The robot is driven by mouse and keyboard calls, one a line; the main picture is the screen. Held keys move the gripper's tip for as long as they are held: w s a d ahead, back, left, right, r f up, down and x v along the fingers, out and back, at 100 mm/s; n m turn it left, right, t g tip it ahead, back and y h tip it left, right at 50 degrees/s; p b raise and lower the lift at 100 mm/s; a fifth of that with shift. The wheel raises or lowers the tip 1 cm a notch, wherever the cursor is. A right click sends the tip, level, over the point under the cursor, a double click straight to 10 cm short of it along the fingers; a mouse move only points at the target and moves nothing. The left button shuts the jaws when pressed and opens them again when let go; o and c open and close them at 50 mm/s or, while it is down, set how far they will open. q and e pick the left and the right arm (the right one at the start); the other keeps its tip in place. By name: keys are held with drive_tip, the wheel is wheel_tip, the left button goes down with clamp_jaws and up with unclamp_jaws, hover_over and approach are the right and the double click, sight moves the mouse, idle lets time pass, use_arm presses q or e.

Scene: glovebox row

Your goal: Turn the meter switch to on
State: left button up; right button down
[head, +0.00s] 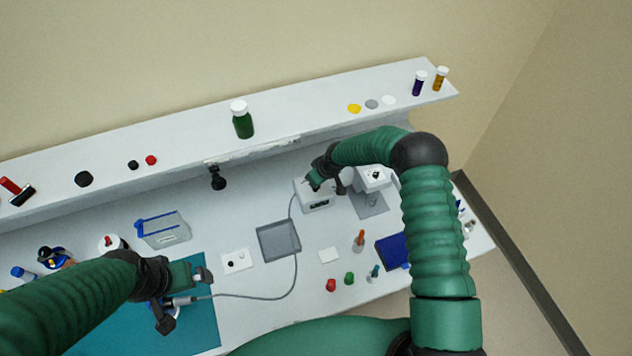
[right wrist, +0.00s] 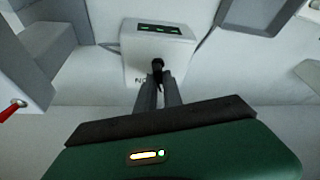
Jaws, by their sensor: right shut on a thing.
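The meter (head: 318,197) is a white box with a dark display, standing on the bench below the shelf. In the right wrist view the meter (right wrist: 158,48) shows its display with green marks and dark lettering beside its black switch (right wrist: 157,68). My right gripper (right wrist: 158,88) is shut on this switch, its two grey fingers on either side of it. The fingers hide part of the switch and lettering, so its setting is unclear. My left gripper (head: 203,275) is over the teal mat, beside a cabled probe (head: 181,300); its finger gap is too small to read.
A grey cable (head: 294,270) runs from the meter toward the probe. A grey tray (head: 279,240), a white card (head: 237,261) and a clear blue-edged box (head: 163,230) lie left of the meter. A white device (head: 374,176) stands close on its right. The shelf (head: 300,110) overhangs behind.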

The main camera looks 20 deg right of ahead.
drive_tip(key=m+b, duration=0.1)
drive_tip(key=m+h+b, duration=0.1)
drive_tip(key=shift+w+r+m+t, duration=0.1)
drive_tip(key=shift+w+m+t, duration=0.15)
drive_tip(key=shift+m+t, duration=0.05)
drive_tip(key=shift+r+m+h+b, duration=0.15)
drive_tip(key=shift+m+h+b, duration=0.15)
drive_tip(key=shift+m+b, duration=0.45)
drive_tip(key=shift+r, duration=0.1)
drive_tip(key=c, duration=1.6)
unclamp_jaws()
drive_tip(key=shift+o, duration=0.6)
drive_tip(key=shift+s+a, duration=0.1)
drive_tip(key=shift+s, duration=0.15)
drive_tip(key=shift+r, duration=0.1)
drive_tip(key=b+v, duration=0.3)
drive_tip(key=v, duration=1.3)
drive_tip(key=shift+b, duration=0.4)
